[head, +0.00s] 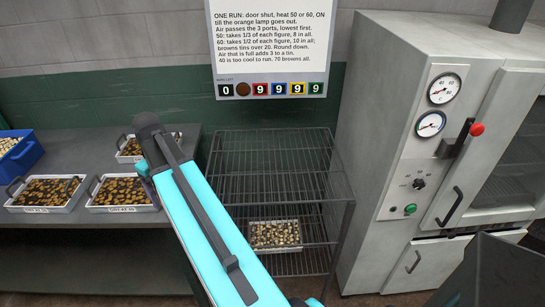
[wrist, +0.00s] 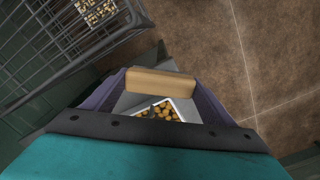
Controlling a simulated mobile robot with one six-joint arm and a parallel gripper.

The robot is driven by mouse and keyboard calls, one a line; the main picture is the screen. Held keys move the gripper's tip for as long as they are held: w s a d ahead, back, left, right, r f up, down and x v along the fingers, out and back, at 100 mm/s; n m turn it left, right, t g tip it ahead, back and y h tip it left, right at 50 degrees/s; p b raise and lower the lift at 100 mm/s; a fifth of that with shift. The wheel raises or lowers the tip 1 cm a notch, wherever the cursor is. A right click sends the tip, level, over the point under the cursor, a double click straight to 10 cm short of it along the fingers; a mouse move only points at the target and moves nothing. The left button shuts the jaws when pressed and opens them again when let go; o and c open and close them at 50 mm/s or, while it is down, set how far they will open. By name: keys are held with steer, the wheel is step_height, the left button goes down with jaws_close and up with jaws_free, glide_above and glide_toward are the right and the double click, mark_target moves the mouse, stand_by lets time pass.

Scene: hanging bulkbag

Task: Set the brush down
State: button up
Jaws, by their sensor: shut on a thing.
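The brush shows in the wrist view as a plain tan wooden block (wrist: 160,84), lying crosswise between the purple fingers. My gripper (wrist: 162,88) is shut on it. Its bristles cannot be made out. In the head view my teal arm reaches toward the bench at the left and hides most of the gripper and the brush. Beyond the brush in the wrist view are white-edged tins of brown pieces (wrist: 165,112). I cannot tell how far below the brush they are.
A grey bench (head: 90,255) at the left holds several tins (head: 122,193) and a blue bin (head: 20,155). A wire rack (head: 275,185) stands in the middle, with a tin of pale pieces (head: 275,236) on a lower shelf. A grey oven cabinet (head: 385,110) stands at the right.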

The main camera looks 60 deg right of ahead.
mark_target(283, 163)
steer(key=s+d+m+p, duration=0.1)
steer(key=s+d+m, duration=0.1)
steer(key=s+d, duration=0.3)
steer(key=s+d+r+m+p, duration=0.1)
steer(key=s+d, duration=0.3)
steer(key=d, duration=0.2)
steer(key=s+d+m+p, duration=0.1)
steer(key=s+d+m, duration=0.1)
steer(key=s+d, duration=0.3)
steer(key=shift+s+d+r+m, duration=0.3)
steer(key=shift+d, duration=0.15)
steer(key=s+d+m+p, duration=0.1)
steer(key=s+d, duration=0.2)
steer(key=s, duration=0.2)
steer(key=s+d+m+p, duration=0.1)
steer(key=s+d+m, duration=0.1)
steer(key=s, duration=0.4)
steer(key=s+d+r+m+p, duration=0.1)
steer(key=s+d+m, duration=0.1)
steer(key=s+d, duration=0.2)
steer(key=shift+s+r+p, duration=0.1)
steer(key=shift+s+p, duration=0.2)
steer(key=shift+s, duration=0.55)
steer(key=shift+w+d, duration=0.1)
steer(key=shift+d, duration=0.05)
